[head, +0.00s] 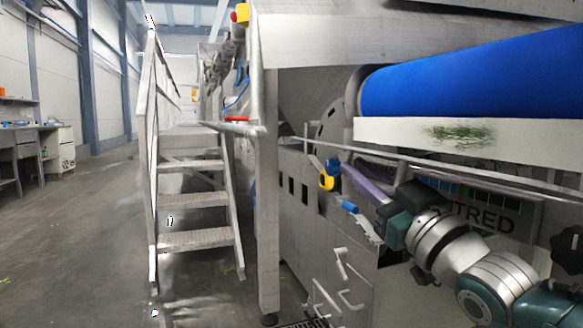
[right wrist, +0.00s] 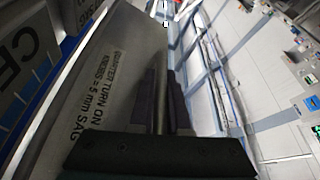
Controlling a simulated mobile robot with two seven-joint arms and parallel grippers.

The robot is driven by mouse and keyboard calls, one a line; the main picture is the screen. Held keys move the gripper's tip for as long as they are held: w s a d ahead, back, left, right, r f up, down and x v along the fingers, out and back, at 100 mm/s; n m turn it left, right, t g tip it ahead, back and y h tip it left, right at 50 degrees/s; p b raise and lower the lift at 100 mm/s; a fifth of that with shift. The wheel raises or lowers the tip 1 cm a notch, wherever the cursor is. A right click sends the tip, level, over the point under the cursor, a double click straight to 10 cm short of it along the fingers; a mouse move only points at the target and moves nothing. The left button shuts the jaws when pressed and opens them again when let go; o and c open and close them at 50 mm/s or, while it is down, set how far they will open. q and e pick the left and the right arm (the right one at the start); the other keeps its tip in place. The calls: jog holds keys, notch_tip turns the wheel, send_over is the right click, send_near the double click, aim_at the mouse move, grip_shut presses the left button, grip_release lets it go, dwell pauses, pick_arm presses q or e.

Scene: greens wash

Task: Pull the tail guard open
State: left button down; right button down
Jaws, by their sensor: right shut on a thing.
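My right gripper (head: 354,178) comes in from the lower right, in front of the steel machine side under the blue roller. In the right wrist view its two dark fingers (right wrist: 162,103) are shut on a slim grey bar (right wrist: 160,88). The bar stands beside a grey panel (right wrist: 112,75) printed with black text. I cannot tell for sure whether this bar and panel are the tail guard. In the head view the gripped part is mostly hidden behind the purple-looking finger. My left gripper is in neither view.
A blue roller (head: 470,80) and a white band (head: 470,138) with a green smear lie above my right arm. A yellow handle (head: 327,182) and a blue-ended part (head: 348,207) are close to the gripper.

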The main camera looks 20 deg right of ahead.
jog(key=shift+f+n+y+b, duration=0.3)
jog(key=shift+f+n+y, duration=0.3)
jog(key=shift+n, duration=0.5)
jog(key=c, duration=1.2)
grip_release()
jog(key=shift+o, duration=0.2)
jog(key=shift+s+d+f, duration=0.15)
jog(key=shift+s, duration=0.25)
jog(key=p+v, duration=0.2)
jog(key=v, duration=0.7)
